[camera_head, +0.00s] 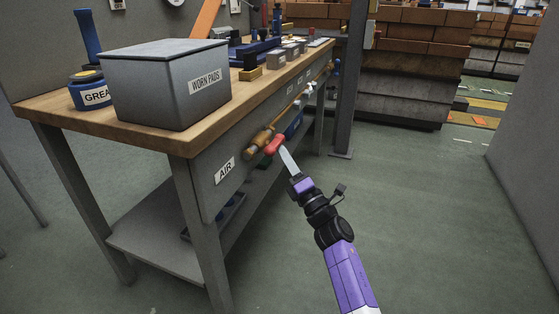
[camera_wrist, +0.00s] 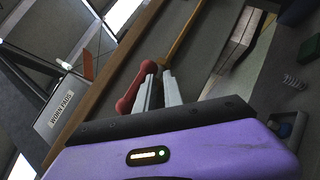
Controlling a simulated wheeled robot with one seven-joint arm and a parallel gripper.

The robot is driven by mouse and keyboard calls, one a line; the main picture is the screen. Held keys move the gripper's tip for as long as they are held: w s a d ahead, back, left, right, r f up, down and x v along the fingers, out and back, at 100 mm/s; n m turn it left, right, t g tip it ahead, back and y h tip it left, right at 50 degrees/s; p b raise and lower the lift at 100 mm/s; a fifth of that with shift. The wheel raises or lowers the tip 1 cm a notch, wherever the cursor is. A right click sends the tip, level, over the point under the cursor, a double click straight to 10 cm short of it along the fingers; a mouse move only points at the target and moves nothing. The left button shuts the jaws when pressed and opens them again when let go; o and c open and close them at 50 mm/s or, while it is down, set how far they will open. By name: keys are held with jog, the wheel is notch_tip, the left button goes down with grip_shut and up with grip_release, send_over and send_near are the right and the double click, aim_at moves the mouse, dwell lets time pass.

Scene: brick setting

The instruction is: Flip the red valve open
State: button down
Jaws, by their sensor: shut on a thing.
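The red valve handle (camera_head: 275,145) sits on a brass valve body (camera_head: 259,139) at the front side of the workbench, near the "AIR" label. In the wrist view the red handle (camera_wrist: 132,92) shows as a rounded lever that slants down and left from the fingertips. My gripper (camera_head: 283,150) reaches up to the handle from the lower right. In the wrist view its grey fingers (camera_wrist: 158,77) are close together at the handle's upper end, shut on it. The exact contact between the fingers is partly hidden.
The wooden workbench (camera_head: 150,126) carries a grey "WORN PADS" box (camera_head: 160,92) and a blue grease pot (camera_head: 86,93). A thin brass pipe (camera_head: 292,110) runs along its front panel. A dark post (camera_head: 347,90) stands beyond. The green floor (camera_head: 420,200) to the right is clear.

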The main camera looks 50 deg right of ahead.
jog(key=shift+d+r, duration=0.3)
jog(key=shift+d, duration=0.15)
dwell(0.3)
jog(key=shift+f, duration=0.1)
jog(key=s+a+f+b, duration=0.2)
jog(key=s+f+b, duration=0.1)
jog(key=s+f, duration=0.5)
notch_tip(320, 180, down, 3)
jog(key=shift+r, duration=0.1)
jog(key=shift+a, duration=0.15)
dwell(0.3)
